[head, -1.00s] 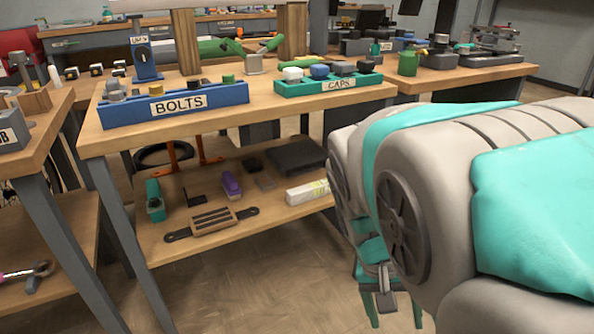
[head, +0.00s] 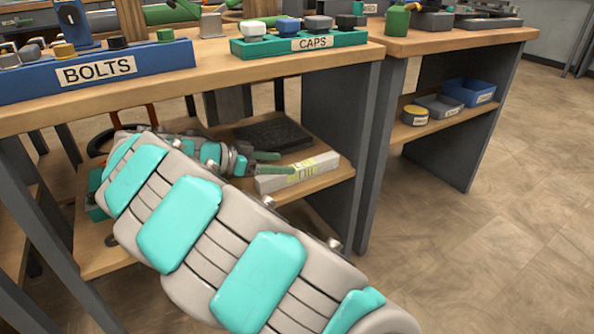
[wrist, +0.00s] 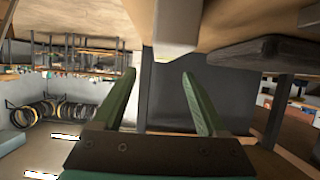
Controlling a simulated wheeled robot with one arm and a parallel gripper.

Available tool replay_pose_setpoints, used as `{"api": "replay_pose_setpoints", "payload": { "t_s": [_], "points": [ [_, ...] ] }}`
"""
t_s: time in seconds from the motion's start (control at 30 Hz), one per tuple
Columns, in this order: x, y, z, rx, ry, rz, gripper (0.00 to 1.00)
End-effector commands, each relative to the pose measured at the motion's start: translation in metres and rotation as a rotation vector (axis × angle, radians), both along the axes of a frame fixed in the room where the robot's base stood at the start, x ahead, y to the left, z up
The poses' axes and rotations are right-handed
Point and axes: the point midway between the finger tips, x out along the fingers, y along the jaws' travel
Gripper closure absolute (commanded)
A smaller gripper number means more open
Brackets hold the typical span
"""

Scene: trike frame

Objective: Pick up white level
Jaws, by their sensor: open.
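The white level (head: 297,173), a long white bar with a yellow-green marking, lies on the lower shelf (head: 305,190) of the workbench. My gripper (head: 278,163) is at the left end of the level, with its green fingers apart. In the wrist view, my gripper (wrist: 158,73) is open with nothing between its fingers. The level's white end (wrist: 177,35) shows just beyond the fingertips, nearer the right finger. I cannot tell whether a finger touches the level. My arm hides much of the shelf's left part.
A dark flat case (head: 272,134) lies behind the level. Above are the blue BOLTS bin (head: 130,72) and green CAPS bin (head: 345,42) on the tabletop. The bench's dark side panel (head: 340,120) stands right of the level. Floor at the right is clear.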

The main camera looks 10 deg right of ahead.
Motion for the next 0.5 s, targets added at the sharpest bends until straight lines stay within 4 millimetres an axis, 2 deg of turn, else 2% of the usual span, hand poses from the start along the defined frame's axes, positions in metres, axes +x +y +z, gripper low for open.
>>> {"api": "replay_pose_setpoints", "payload": {
  "t_s": [0.13, 0.5],
  "points": [
    [0.007, -0.002, -0.006, -0.004, -0.020, 0.004, 0.25],
    [0.017, -0.039, -0.028, -0.001, -0.017, 0.003, 0.25]
  ]
}}
